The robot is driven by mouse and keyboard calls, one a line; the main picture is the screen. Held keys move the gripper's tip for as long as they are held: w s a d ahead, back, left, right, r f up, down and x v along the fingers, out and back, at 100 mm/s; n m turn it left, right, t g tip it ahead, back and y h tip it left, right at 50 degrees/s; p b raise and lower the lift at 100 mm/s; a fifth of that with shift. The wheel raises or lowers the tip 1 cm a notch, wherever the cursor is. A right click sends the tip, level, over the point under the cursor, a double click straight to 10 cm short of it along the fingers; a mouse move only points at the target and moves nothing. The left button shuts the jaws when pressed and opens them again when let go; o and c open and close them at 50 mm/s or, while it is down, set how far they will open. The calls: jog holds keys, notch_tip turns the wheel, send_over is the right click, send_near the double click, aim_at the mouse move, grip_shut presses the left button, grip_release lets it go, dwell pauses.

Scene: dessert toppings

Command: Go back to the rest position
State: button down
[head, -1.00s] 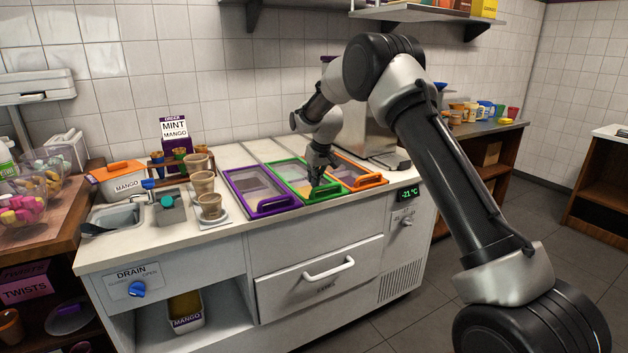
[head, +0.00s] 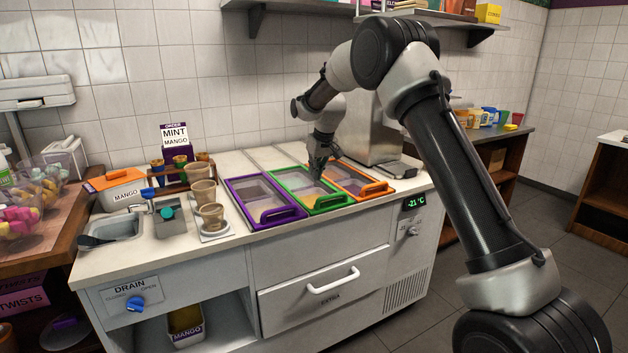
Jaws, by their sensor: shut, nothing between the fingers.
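My gripper (head: 317,174) points down over the back part of the green-framed bin (head: 276,189) in the counter. It is shut and holds nothing. My arm reaches in from the right side of the head view and bends down to the counter. I cannot tell the exact gap between the fingertips and the bin's lid.
A purple-framed bin (head: 231,199) lies left of the green one and an orange-framed bin (head: 388,188) right of it. Stacked cups (head: 203,192), a cup rack (head: 170,177) and a sink (head: 118,226) stand farther left. A wall shelf (head: 297,4) hangs above.

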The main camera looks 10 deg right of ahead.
jog(key=s+d+r+m, duration=0.1)
jog(key=s+d+r, duration=0.3)
jog(key=s, duration=1.3)
jog(key=s+d+r+m, duration=0.1)
jog(key=s+d+r, duration=0.4)
jog(key=s, duration=1.3)
jog(key=s+d+r+m+h, duration=0.1)
jog(key=s+d+r, duration=0.3)
jog(key=s, duration=1.4)
jog(key=d, duration=0.4)
jog(key=shift+d+r+m, duration=0.2)
jog(key=shift+m, duration=0.1)
